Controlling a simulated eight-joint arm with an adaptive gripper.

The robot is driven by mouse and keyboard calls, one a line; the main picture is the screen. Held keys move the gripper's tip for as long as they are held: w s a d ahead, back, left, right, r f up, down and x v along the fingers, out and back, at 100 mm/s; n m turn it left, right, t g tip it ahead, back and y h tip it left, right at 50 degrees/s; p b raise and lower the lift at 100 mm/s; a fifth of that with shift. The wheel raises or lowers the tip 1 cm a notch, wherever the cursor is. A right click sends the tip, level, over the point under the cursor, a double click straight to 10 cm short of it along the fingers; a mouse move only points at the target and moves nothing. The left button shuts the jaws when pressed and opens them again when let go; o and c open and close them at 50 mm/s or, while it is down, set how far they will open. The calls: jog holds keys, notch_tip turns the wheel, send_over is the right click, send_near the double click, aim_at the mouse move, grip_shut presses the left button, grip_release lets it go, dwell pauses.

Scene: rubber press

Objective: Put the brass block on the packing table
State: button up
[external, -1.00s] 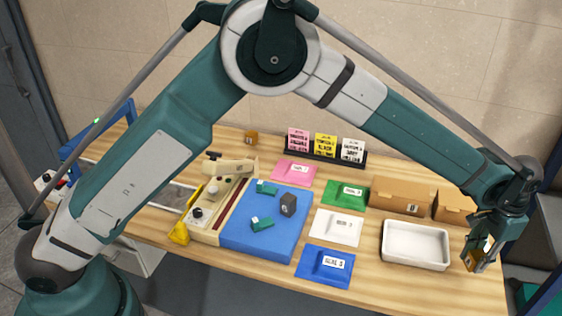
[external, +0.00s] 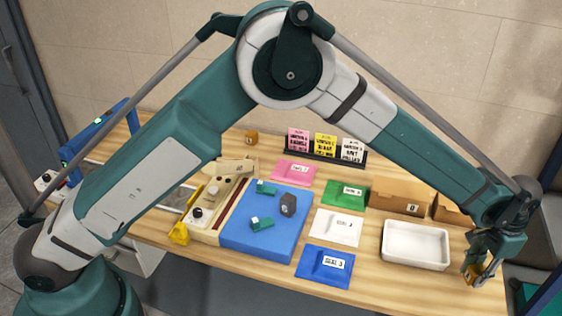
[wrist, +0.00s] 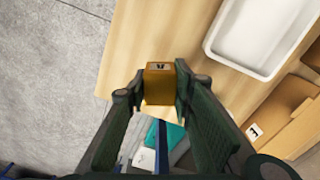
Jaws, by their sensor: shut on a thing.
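My gripper (external: 478,266) is shut on a small brass-coloured block (external: 469,276) at the right end of the wooden table (external: 385,283). The wrist view shows the block (wrist: 160,84) between the two fingertips, with a dark mark on its top face. Wood shows around it and the table's edge is close by. I cannot tell whether its underside touches the table. No label shows which surface is the packing table. A teal surface (external: 528,296) shows beyond the wooden table's right end, partly cut off.
A white tray (external: 416,262) stands just left of my gripper, with cardboard boxes (external: 398,195) behind it. Blue (external: 325,268), white, green and pink packets lie further left. A blue mat (external: 250,243) holds several blocks. Another brownish block (external: 251,137) sits at the back.

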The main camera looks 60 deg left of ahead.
aim_at(478, 269)
jog(key=shift+f, duration=1.15)
jog(key=shift+f, duration=0.15)
jog(key=shift+f+p, duration=0.4)
jog(key=shift+f, duration=1.35)
jog(key=shift+f, duration=0.15)
jog(key=o, duration=1.1)
jog(key=shift+o, duration=0.2)
notch_tip(478, 269, up, 12)
jog(key=shift+r+b, duration=0.2)
jog(key=shift+b, duration=0.75)
